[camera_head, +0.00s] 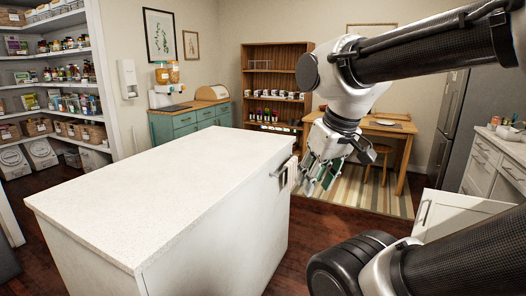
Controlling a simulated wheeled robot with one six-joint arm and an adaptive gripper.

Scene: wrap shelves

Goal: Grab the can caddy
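I cannot make out a can caddy for certain in the head view; the packed shelves are too small and distant to tell. My gripper (316,184) hangs from my arm right of centre, pointing down, beside the right end of the white island. Its fingers look apart, with nothing seen between them. It is far from the pantry shelves.
A white-topped island (165,190) fills the middle. Pantry shelves (50,85) with jars, boxes and baskets stand at the left. A wooden shelf unit (272,60), teal cabinet (185,122) and wooden table (385,126) stand behind. A white counter (490,160) is at right.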

